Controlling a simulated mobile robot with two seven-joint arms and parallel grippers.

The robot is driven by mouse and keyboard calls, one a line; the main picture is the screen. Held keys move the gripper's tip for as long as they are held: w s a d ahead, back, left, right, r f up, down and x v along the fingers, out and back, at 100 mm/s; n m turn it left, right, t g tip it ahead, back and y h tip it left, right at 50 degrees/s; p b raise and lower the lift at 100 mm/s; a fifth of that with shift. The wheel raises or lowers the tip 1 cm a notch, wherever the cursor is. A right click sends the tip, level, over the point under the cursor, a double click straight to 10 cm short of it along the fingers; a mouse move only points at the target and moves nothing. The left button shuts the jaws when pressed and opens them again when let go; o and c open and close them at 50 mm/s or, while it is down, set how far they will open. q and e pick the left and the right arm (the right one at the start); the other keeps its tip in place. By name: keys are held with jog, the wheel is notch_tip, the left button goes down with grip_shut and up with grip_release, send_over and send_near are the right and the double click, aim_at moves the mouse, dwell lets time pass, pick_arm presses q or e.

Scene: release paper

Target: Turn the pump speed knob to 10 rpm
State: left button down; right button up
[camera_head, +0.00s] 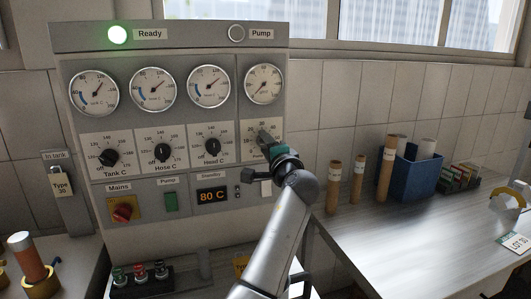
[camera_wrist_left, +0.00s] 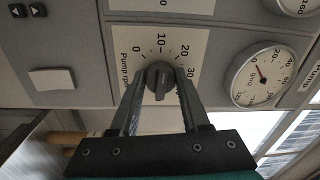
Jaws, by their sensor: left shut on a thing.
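The pump speed knob (camera_wrist_left: 160,78) is a dark knob on a pale dial plate (camera_wrist_left: 135,42) marked 0, 10, 20 and 30, lettered "Pump rpm". My left gripper (camera_wrist_left: 158,88) is shut on it, one finger on each side, in the left wrist view. I cannot tell clearly which mark the knob points to. In the head view my left gripper (camera_head: 272,143) reaches the knob at the panel's right side and hides much of its dial. The pump gauge (camera_head: 263,84) sits above it; it also shows in the wrist view (camera_wrist_left: 262,75). My right gripper is not in view.
The Ready lamp (camera_head: 117,35) glows green; the Pump lamp (camera_head: 236,33) is unlit. Three other knobs, such as Head C (camera_head: 212,147), sit left. A display (camera_head: 213,196) reads 80 C. Cardboard tubes (camera_head: 333,188) and a blue bin (camera_head: 412,172) stand on the right bench.

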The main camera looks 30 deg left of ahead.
pick_arm(q)
jog(key=shift+n, duration=0.5)
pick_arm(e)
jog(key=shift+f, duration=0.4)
pick_arm(q)
jog(key=shift+b, duration=0.3)
jog(key=shift+c, duration=1.9)
grip_release()
